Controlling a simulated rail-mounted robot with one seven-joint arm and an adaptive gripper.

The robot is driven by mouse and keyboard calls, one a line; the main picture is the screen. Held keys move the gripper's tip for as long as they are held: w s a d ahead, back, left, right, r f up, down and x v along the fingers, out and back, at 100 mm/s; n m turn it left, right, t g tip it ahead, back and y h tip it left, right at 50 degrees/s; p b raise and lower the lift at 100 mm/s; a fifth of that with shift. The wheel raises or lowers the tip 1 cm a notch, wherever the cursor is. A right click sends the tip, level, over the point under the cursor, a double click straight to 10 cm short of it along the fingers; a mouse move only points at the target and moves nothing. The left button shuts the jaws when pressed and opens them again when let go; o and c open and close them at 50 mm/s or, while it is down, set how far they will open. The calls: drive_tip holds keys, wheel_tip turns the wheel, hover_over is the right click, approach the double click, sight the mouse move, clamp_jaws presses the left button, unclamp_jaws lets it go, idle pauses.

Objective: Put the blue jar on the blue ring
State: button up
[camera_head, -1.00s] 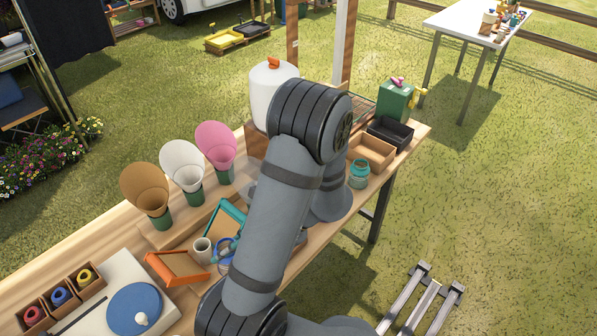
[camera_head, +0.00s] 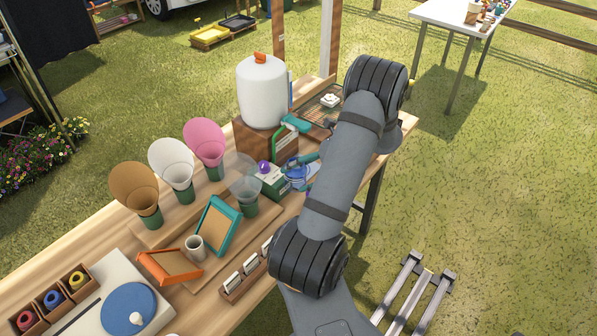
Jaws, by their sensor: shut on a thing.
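My gripper (camera_head: 299,168) is at the middle of the bench, beyond the clear cone and beside a small green-and-white box. Its fingers are small and partly hidden by my arm. It is shut on a blue thing (camera_head: 298,173) that looks like the blue jar, low over or at the bench top; I cannot tell whether it touches the bench. I cannot make out a separate blue ring under or beside the gripper. A blue ring-shaped roll (camera_head: 53,298) sits in a box at the front left, between a red and a yellow one.
A clear cone (camera_head: 243,176) and pink, white and brown cones stand left of the gripper. A white tank (camera_head: 262,92) stands behind it. The green-and-white box (camera_head: 270,182) is close by. Teal and orange frames, a cup (camera_head: 195,247) and a card rack (camera_head: 245,276) stand nearer.

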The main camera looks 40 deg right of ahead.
drive_tip(key=w+d+m+h+b, duration=0.1)
drive_tip(key=w+d+m+h, duration=0.15)
drive_tip(key=d, duration=0.85)
drive_tip(key=shift+n+t+y, duration=0.25)
drive_tip(key=shift+t+y, duration=0.05)
drive_tip(key=shift+y, duration=0.25)
drive_tip(key=shift+w+r+b+x, duration=0.15)
drive_tip(key=shift+b+x, duration=0.4)
drive_tip(key=shift+x, duration=1.25)
drive_tip(key=shift+w+r+b+x, duration=0.15)
drive_tip(key=shift+b+x, duration=0.45)
drive_tip(key=shift+x, duration=1.2)
drive_tip(key=shift+w+r+b+x, duration=0.1)
drive_tip(key=shift+b+x, duration=0.45)
drive_tip(key=shift+x, duration=1.3)
drive_tip(key=shift+d+f, duration=0.1)
drive_tip(key=shift+f, duration=0.15)
drive_tip(key=o, duration=1.3)
drive_tip(key=shift+o, duration=0.2)
